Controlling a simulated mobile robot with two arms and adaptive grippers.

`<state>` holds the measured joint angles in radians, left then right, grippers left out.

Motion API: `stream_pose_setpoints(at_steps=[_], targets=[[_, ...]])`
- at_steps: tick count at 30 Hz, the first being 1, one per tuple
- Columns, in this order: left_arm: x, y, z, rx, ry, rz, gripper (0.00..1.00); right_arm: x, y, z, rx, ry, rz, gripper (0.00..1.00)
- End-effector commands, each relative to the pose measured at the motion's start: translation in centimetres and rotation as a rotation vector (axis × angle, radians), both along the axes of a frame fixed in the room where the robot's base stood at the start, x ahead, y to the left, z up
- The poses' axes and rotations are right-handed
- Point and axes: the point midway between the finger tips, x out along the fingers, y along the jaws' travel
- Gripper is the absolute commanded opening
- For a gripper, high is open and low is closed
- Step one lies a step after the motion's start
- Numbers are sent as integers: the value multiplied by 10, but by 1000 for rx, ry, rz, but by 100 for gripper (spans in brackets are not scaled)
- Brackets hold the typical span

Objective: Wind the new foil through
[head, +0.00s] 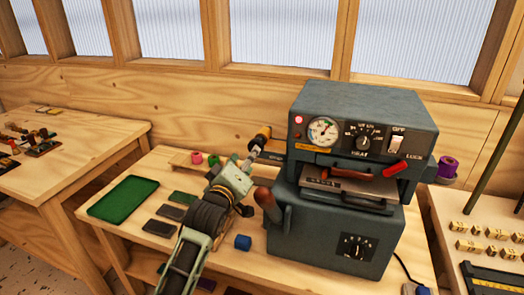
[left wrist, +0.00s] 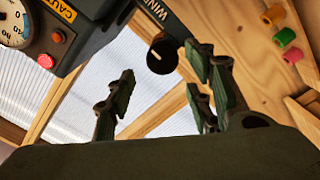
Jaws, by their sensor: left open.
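The dark grey foil press (head: 350,190) stands on the bench with a gauge, dials and a red-handled lever on its front. A dark winding knob (left wrist: 163,55) on a bracket lettered WIND sits between and just beyond my left fingertips in the left wrist view. In the head view an orange and black round part (head: 262,138) shows there, at the press's upper left. My left gripper (head: 250,162) is open and close to it; whether it touches cannot be told. It also shows in the left wrist view (left wrist: 160,88), fingers apart. A purple foil roll (head: 447,167) sits at the press's right side.
Pink (head: 196,158) and green (head: 213,160) rolls stand at the bench's back, left of the press. A blue roll (head: 243,242) lies in front. A green tray (head: 123,197) and dark plates are at left. Brass letter blocks (head: 470,245) lie on the right table.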

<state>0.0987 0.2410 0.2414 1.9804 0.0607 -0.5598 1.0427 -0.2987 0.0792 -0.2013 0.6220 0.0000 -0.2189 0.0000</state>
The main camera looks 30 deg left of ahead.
Motion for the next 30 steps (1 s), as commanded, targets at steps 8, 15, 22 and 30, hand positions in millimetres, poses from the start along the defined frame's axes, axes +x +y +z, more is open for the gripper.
stream_pose_setpoints(at_steps=[8,15,22,30], targets=[[40,9,2,4,2,-1,48,4,10,12,12,-7,1,55],[57,13,1,5,2,-1,48,0,0,15,0,2,0,55],[59,13,0,5,1,-1,48,-3,-5,15,-6,7,-3,55],[59,13,0,5,2,-1,32,-3,-5,15,-6,6,-3,55]])
